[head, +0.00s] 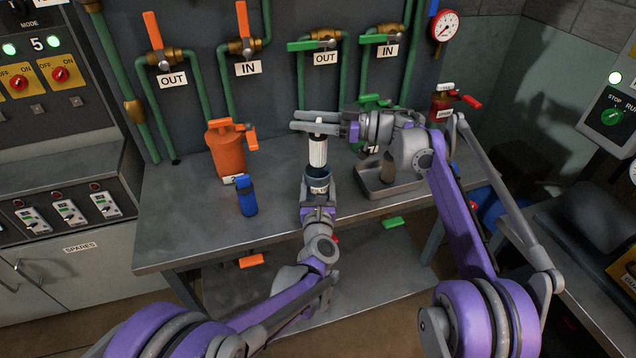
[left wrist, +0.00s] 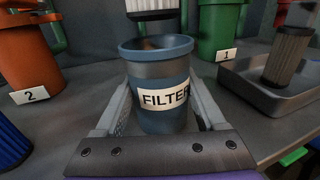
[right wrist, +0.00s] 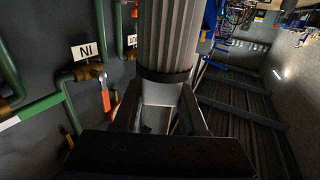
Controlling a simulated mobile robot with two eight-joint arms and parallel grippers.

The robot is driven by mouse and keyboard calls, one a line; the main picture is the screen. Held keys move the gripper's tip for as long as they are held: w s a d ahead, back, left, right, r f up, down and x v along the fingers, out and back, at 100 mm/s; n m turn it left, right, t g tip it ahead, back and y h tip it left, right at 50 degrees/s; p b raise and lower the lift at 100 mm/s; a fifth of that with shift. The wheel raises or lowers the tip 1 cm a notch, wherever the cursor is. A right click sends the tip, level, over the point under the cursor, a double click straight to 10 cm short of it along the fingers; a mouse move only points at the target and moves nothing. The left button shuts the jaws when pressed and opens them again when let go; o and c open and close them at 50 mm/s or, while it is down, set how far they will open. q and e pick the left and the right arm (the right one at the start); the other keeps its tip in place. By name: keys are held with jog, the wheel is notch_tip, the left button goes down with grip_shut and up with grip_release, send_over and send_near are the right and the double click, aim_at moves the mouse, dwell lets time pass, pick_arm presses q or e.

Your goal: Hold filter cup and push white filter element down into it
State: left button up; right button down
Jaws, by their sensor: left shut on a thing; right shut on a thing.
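The blue-grey filter cup (head: 318,183) stands upright at the middle of the bench, with a FILTER label that reads clearly in the left wrist view (left wrist: 160,97). My left gripper (head: 318,196) is shut around the cup, one finger on each side. The white pleated filter element (head: 318,153) hangs upright above the cup. Its lower end shows at the top of the left wrist view (left wrist: 154,8), apart from the cup's rim. My right gripper (head: 318,122) is shut on the element's top end, whose dark cap shows in the right wrist view (right wrist: 163,75).
An orange housing labelled 2 (head: 226,152) and a blue filter (head: 247,197) stand left of the cup. A grey tray (head: 400,188) holding a dirty dark element (left wrist: 288,55) is at right, near a green housing labelled 1 (left wrist: 220,28). Pipes with valves line the back wall.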

aim_at(307, 171)
jog(key=shift+f, duration=0.1)
jog(key=shift+f, duration=1.4)
jog(key=shift+f, duration=2)
jog(key=shift+f, duration=0.1)
jog(key=shift+f, duration=1.65)
jog(key=shift+c, duration=1.9)
grip_release()
